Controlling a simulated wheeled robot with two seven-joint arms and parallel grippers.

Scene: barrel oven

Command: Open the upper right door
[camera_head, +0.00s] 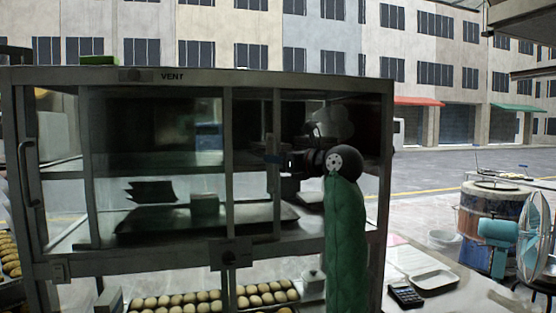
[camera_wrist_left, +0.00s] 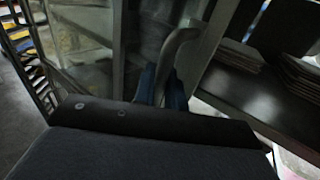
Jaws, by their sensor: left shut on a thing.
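The glass-fronted cabinet (camera_head: 205,77) marked VENT fills the left and middle of the head view. Its upper right part is framed by dark metal bars, and a vertical bar (camera_head: 276,120) stands apart from the centre post (camera_head: 229,130). I cannot tell surely how far the upper right door stands from its frame. My left gripper (camera_head: 274,158) is at that bar, at the end of the green-sleeved arm. In the left wrist view its blue fingers (camera_wrist_left: 162,88) are shut on a curved grey handle (camera_wrist_left: 181,45). My right gripper is not in view.
Dark items and a tray (camera_head: 150,222) are inside the upper section. Several round buns (camera_head: 180,300) lie below. A latch (camera_head: 230,254) sits on the lower rail.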

